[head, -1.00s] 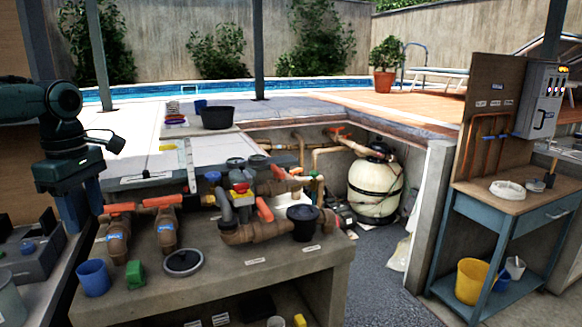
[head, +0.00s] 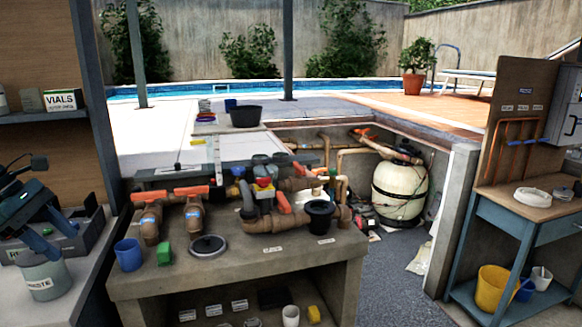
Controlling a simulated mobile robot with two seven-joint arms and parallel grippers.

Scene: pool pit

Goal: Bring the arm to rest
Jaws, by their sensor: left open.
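My left gripper (head: 55,236) shows at the left edge of the head view, dark teal with blue fingers. It is open, tilted downward, with nothing seen between its fingers. It appears in front of a grey box (head: 88,240) and above a grey bin labelled WASTE (head: 45,283) on the left counter. I cannot tell whether it touches either. Most of the left arm is out of the picture. My right gripper is not in view.
A shelf (head: 40,116) stands above the left counter. A blue workbench (head: 530,206) is at right.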

